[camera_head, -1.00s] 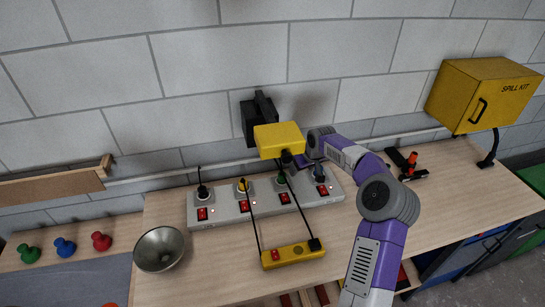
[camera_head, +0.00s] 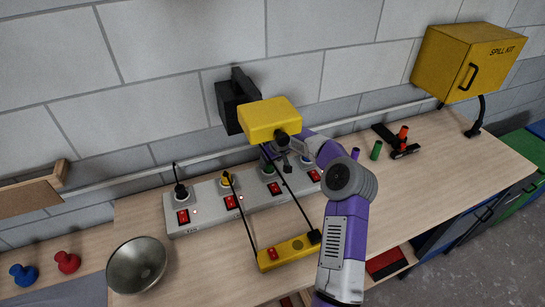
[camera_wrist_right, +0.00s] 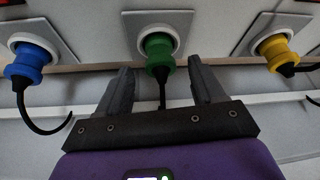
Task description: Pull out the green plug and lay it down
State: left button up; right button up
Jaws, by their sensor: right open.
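The green plug (camera_wrist_right: 158,55) sits in its round white socket on the grey power strip (camera_head: 202,211), its black cable trailing off. In the head view the plug (camera_head: 268,171) is partly hidden by my arm and a cord. My right gripper (camera_wrist_right: 162,84) is open, its two dark fingers pointing at the strip. The tips are on either side of the green plug's cable end, with gaps on both sides. In the head view this gripper (camera_head: 277,158) is largely hidden behind the yellow box. My left gripper is not in view.
A blue plug (camera_wrist_right: 25,65) and a yellow plug (camera_wrist_right: 280,55) flank the green one. A yellow box (camera_head: 270,120) hangs above the strip, with cords near a yellow control bar (camera_head: 288,252). A metal bowl (camera_head: 137,265) stands at left. Bare tabletop (camera_head: 440,165) lies right.

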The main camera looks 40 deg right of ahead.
jog(key=shift+x, duration=1.75)
jog(key=shift+w, duration=0.1)
jog(key=c, duration=1.2)
jog(key=shift+r, duration=0.1)
jog(key=shift+r, duration=0.1)
jog(key=shift+r+p, duration=0.95)
jog(key=shift+r, duration=0.45)
jog(key=shift+a, duration=0.1)
